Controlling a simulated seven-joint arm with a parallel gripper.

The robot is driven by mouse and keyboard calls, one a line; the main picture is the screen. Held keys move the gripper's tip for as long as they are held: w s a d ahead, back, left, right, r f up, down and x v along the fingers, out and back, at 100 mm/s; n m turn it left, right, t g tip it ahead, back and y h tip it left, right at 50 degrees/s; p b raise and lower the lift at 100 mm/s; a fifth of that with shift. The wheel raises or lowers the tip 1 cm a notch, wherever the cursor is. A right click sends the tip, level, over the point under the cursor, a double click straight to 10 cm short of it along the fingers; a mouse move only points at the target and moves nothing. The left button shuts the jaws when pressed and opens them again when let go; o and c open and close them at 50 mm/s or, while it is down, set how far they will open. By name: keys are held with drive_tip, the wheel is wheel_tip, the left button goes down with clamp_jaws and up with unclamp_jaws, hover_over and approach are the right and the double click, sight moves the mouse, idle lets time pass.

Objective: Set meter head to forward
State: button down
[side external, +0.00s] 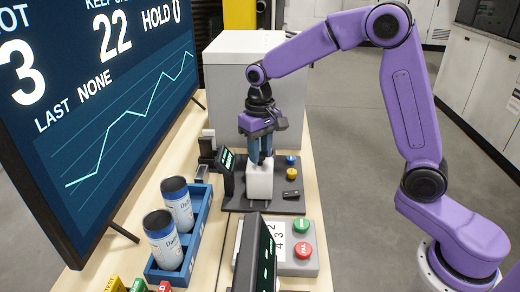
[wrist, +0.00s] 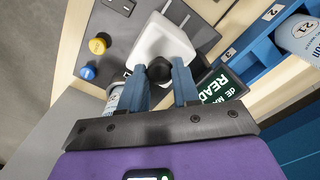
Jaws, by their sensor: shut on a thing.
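The meter head seems to be the white block (side external: 260,182) with rounded edges, standing on a dark base plate (side external: 290,205). In the wrist view the white block (wrist: 165,38) has a round black knob (wrist: 159,69) at its near side. My gripper (side external: 260,158) is above the block, its blue fingers pointing down. In the wrist view my gripper (wrist: 163,78) has one finger on each side of the black knob and is shut on it. Which way the head faces is hard to tell. A small dark screen (wrist: 222,88) beside the block reads "READ", partly cut off.
Blue (side external: 291,160) and yellow (side external: 291,174) knobs stand on the plate's right. A blue rack (side external: 202,222) with two cans is at left. A grey box with green and red buttons (side external: 304,250) is in front. A large grey cabinet (side external: 230,85) stands behind; a big screen (side external: 100,110) is left.

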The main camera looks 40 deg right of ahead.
drive_tip(key=w+d, duration=0.3)
drive_tip(key=shift+w+d, duration=0.15)
drive_tip(key=shift+w, duration=0.1)
drive_tip(key=c, duration=0.8)
unclamp_jaws()
drive_tip(key=shift+s, duration=0.1)
wheel_tip(320, 180, up, 18)
drive_tip(key=shift+f, duration=0.25)
